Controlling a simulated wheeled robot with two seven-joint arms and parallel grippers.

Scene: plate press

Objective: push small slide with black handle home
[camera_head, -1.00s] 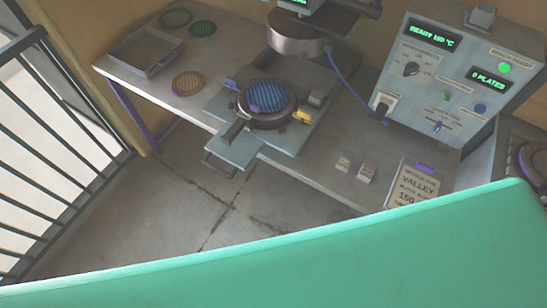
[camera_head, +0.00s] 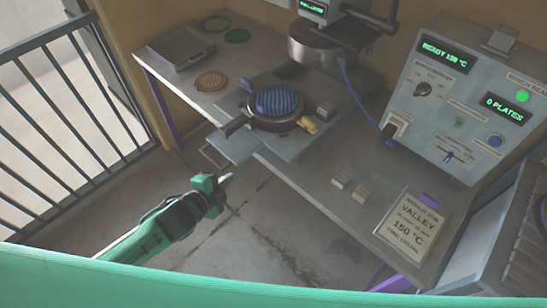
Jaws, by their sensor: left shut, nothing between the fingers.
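A small grey slide (camera_head: 237,149) sticks out past the table's front edge at upper centre. A round dark press base (camera_head: 276,122) with a blue ribbed disc (camera_head: 276,101) sits behind the slide. My left gripper (camera_head: 228,178) is shut and empty. It is below and in front of the slide, apart from it, over the floor. My right gripper is not in view.
The press head (camera_head: 316,45) hangs above and behind the disc. A railing (camera_head: 65,120) is at left. Open floor lies between.

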